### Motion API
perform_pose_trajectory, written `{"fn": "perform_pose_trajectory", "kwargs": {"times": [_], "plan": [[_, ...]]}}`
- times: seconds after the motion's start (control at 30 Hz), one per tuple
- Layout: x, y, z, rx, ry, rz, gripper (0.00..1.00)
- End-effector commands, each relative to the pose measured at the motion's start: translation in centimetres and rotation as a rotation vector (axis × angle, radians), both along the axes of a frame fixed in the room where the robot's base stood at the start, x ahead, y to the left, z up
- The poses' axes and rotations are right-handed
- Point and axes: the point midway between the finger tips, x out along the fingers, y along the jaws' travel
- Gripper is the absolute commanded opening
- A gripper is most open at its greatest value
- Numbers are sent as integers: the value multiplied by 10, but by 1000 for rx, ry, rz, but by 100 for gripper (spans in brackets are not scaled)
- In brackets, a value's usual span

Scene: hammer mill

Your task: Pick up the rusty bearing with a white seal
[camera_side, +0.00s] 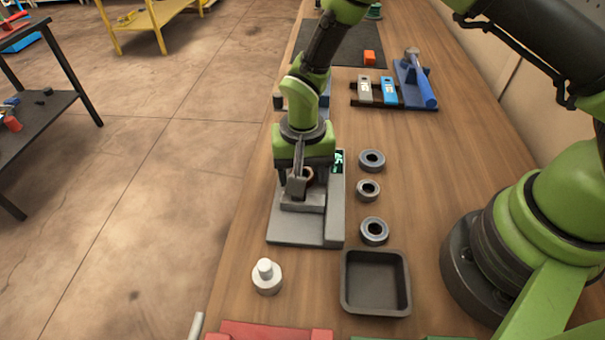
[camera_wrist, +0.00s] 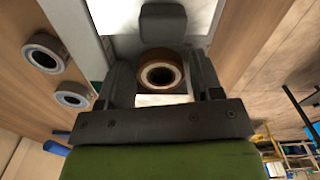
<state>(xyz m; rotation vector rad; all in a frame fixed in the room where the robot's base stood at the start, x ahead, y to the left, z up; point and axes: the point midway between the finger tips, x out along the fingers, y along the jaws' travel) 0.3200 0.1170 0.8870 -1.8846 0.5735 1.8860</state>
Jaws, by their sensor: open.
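The rusty bearing (camera_wrist: 161,57) is a brown ring with a pale ring around its dark bore. In the wrist view it lies between the two fingers of my gripper (camera_wrist: 163,82). The fingers are apart on either side of it, and I cannot tell if either one touches it. In the side view my gripper (camera_side: 300,182) points down at the grey station, and a small brown part of the bearing (camera_side: 308,173) shows there. Most of it is hidden behind the gripper.
The grey station (camera_side: 290,232) has a small lit display (camera_side: 338,161). Several grey bearings (camera_side: 374,231) stand in a row to its right. A dark empty tray (camera_side: 375,311) and a white-topped cylindrical part (camera_side: 267,278) are in front.

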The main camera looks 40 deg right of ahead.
Motion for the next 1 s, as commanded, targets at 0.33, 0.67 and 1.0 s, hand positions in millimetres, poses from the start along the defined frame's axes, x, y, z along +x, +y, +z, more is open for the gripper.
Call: {"fn": "perform_pose_trajectory", "kwargs": {"times": [0.33, 0.67, 1.0], "plan": [[0, 0, 1, 0, -1, 0, 19], [1, 0, 6, 1, -3, 1, 14], [1, 0, 53, 2, -6, 0, 14]]}}
